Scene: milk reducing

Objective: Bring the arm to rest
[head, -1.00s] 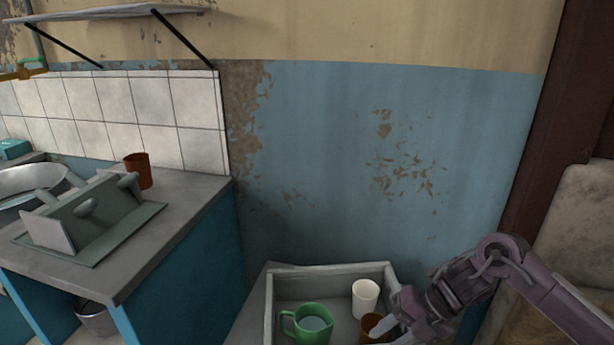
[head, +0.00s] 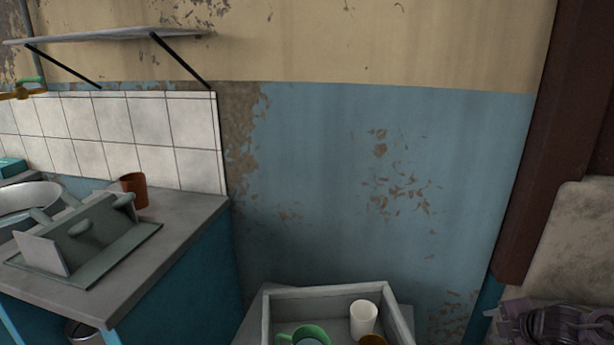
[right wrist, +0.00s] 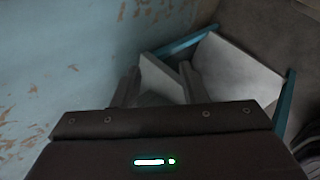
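My right arm shows at the lower right edge of the head view, with its gripper (head: 505,318) low beside the wall and clear of the tray. In the right wrist view the two fingers (right wrist: 160,88) stand apart with nothing between them. The left gripper is out of view. A grey tray (head: 282,300) at the bottom of the head view holds a green jug (head: 310,333), a white cup (head: 363,318) and a brown cup (head: 373,340). The jug and brown cup are cut off by the lower edge.
A counter (head: 180,216) on the left carries a brown cup (head: 135,189), a grey rack (head: 85,238) and a sink (head: 28,198). A bin (head: 82,333) stands below. A shelf (head: 110,38) hangs above. A pale panel with blue edges (right wrist: 235,68) lies beyond the right fingers.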

